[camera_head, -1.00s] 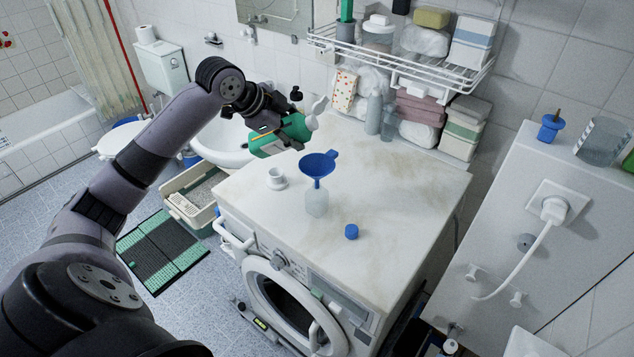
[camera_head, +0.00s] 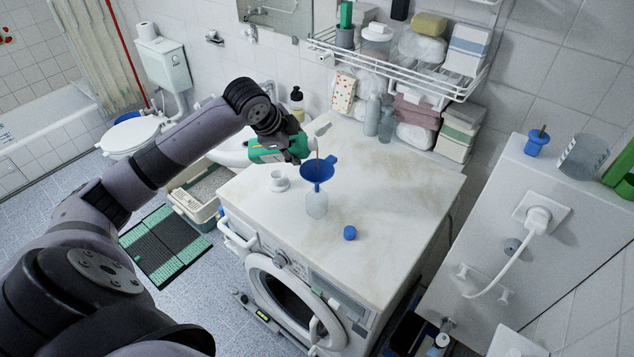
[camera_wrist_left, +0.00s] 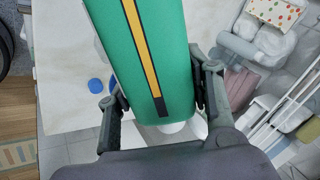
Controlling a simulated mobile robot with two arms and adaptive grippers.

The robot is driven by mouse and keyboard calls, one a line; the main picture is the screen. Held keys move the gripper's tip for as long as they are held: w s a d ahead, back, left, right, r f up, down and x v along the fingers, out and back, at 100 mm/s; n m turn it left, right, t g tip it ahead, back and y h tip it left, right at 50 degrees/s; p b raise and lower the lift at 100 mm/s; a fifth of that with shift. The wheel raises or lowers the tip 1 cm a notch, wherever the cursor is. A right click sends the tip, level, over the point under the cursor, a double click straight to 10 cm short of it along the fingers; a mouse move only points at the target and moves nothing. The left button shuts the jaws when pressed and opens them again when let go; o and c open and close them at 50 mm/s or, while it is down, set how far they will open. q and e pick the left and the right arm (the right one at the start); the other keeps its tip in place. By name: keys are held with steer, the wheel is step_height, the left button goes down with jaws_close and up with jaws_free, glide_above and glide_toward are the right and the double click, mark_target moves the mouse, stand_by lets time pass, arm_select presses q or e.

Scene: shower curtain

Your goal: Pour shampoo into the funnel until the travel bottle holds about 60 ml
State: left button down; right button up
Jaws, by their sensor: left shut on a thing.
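My left gripper (camera_head: 300,148) is shut on the green shampoo bottle (camera_head: 268,151), which lies tipped above the washing machine's top. In the left wrist view the bottle (camera_wrist_left: 150,50) shows a yellow and black stripe between the fingers. A thin brownish stream (camera_head: 317,152) runs down into the blue funnel (camera_head: 317,171). The funnel stands in the mouth of the translucent travel bottle (camera_head: 316,204), which is upright. I cannot tell its fill level. A blue cap (camera_head: 350,233) lies to its front right. My right gripper is not in view.
Bottles and packages (camera_head: 415,125) stand at the back, under a wire rack (camera_head: 400,70). The right part of the top is clear.

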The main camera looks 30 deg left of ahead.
arm_select(q)
steer(key=shift+f, duration=0.15)
steer(key=shift+f+y, duration=0.2)
steer(key=shift+y, duration=0.1)
steer(key=shift+f+g+y, duration=0.3)
steer(key=shift+f+g, duration=0.05)
steer(key=shift+g, duration=0.05)
steer(key=shift+f+m, duration=0.15)
steer(key=shift+m, duration=0.15)
stand_by(2.6)
step_height(320, 180, up, 2)
steer(key=shift+r+n+t+h, duration=0.1)
steer(key=shift+n+t+h, duration=0.35)
steer(key=shift+h, duration=0.35)
steer(key=shift+r+t+h, duration=0.25)
steer(key=shift+r+h, duration=0.25)
steer(key=shift+w+d, duration=0.1)
steer(key=shift+w, duration=0.05)
